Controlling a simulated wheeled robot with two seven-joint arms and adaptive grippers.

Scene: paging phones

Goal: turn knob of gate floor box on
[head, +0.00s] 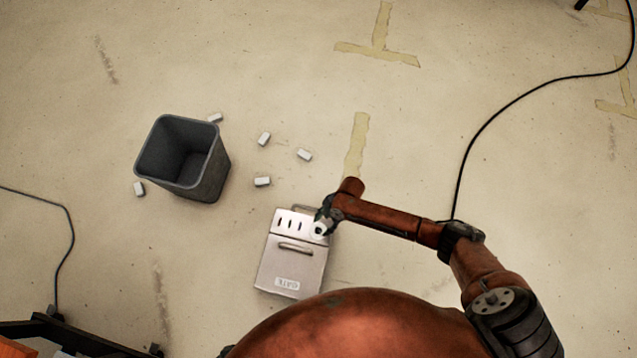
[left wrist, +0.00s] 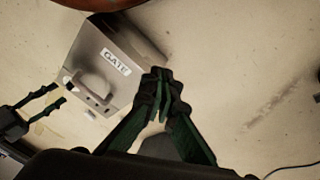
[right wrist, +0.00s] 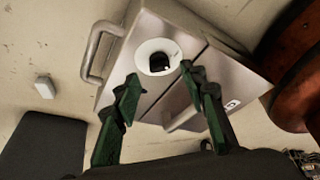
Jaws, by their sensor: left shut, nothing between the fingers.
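The gate floor box (head: 290,262) is a pale metal box on the floor, with a "GATE" label, a lid handle and several dark slots. It also shows in the left wrist view (left wrist: 135,50). Its knob (right wrist: 158,57) has a white round base with a dark centre. My right gripper (right wrist: 159,88) is open, with its fingers either side of the knob; I cannot tell whether they touch it. In the head view, the right gripper (head: 324,219) is at the box's upper right corner. My left gripper (left wrist: 164,95) is shut and empty, apart from the box; the head view hides it.
A dark grey bin (head: 218,172) stands on the floor left of and beyond the box. Several small white blocks (head: 264,139) lie around it. A black cable (head: 487,124) runs over the floor at right. Floor beyond the box is mostly clear.

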